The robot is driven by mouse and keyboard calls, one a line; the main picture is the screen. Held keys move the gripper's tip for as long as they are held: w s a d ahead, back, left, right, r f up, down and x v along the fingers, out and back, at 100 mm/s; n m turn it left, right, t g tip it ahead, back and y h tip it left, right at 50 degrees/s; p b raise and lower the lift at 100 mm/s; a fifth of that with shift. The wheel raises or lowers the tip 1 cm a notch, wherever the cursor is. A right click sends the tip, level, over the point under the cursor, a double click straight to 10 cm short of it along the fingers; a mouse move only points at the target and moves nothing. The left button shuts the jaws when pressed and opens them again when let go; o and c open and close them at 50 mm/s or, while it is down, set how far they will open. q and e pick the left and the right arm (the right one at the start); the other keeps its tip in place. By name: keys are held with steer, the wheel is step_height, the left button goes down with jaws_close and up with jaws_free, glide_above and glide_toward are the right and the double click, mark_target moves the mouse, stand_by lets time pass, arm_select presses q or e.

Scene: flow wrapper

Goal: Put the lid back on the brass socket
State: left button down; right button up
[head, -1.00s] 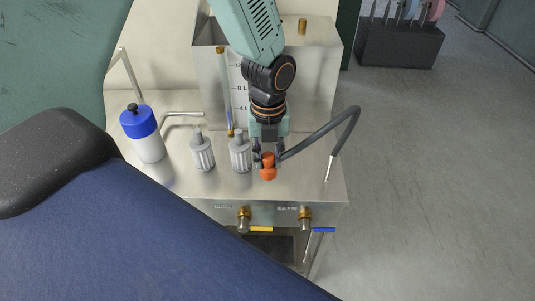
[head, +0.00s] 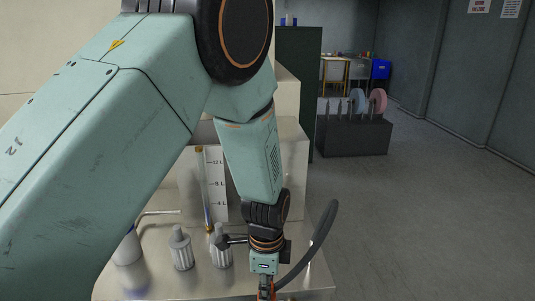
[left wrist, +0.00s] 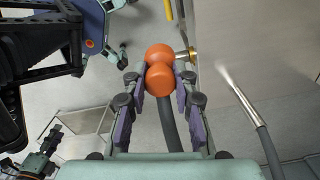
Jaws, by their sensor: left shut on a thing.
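My left gripper (left wrist: 160,78) is shut on an orange, knob-shaped lid (left wrist: 159,72). The lid has two rounded ends and a narrow waist between the fingers. In the head view the gripper is at the bottom edge, with a bit of the orange lid (head: 266,284) showing. In the left wrist view a brass fitting (left wrist: 185,55) sticks out of the steel panel, just right of the lid. I cannot tell whether they touch or whether this is the brass socket.
Two grey ribbed canisters (head: 181,249) and a white bottle (head: 128,250) stand on the steel top, left of the gripper. A dark hose (head: 318,232) curves up on the right. A metal wand (left wrist: 240,94) is at the right of the wrist view. Open floor lies to the right.

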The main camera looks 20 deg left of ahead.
arm_select(q)
steer(key=s+d+f+n+b, duration=0.1)
steer(key=s+f+n+b, duration=0.3)
steer(key=f+n, duration=0.3)
steer(key=s+d+f+n+b, duration=0.1)
steer(key=s+f+n+b, duration=0.3)
steer(key=f+n, duration=0.3)
step_height(320, 180, down, 4)
steer(key=shift+s+d+f, duration=0.25)
steer(key=shift+s, duration=0.2)
